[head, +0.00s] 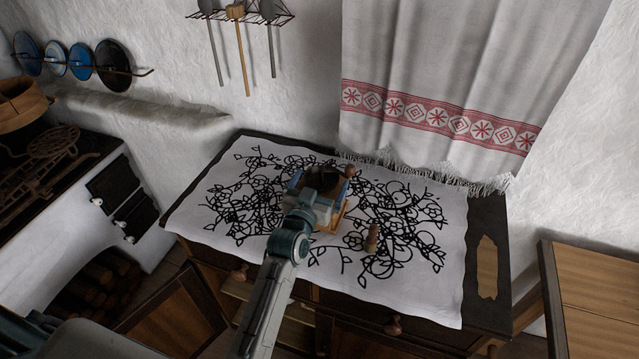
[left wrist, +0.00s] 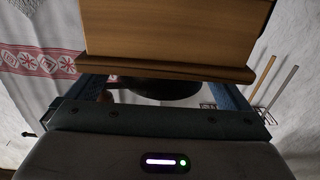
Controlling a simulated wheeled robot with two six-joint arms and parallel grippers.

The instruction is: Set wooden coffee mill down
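The wooden coffee mill (head: 329,221) is at my left gripper (head: 318,190), over the middle of the patterned cloth in the head view. Its wooden body (left wrist: 178,30) fills the top of the left wrist view, with a dark round part (left wrist: 165,88) between the bluish fingers. The fingers sit on either side of the mill and appear shut on it; the wood hides their tips. The gripper and arm cover part of the mill in the head view. I cannot tell whether its base touches the cloth. My right gripper is not in view.
The white cloth (head: 240,212) with black drawing covers most of the dark cabinet top (head: 488,222). A small wooden piece (head: 372,238) is on the cloth, right of the mill. A curtain (head: 440,80) hangs behind. A wooden surface (head: 600,290) is at right, a stove (head: 100,205) at left.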

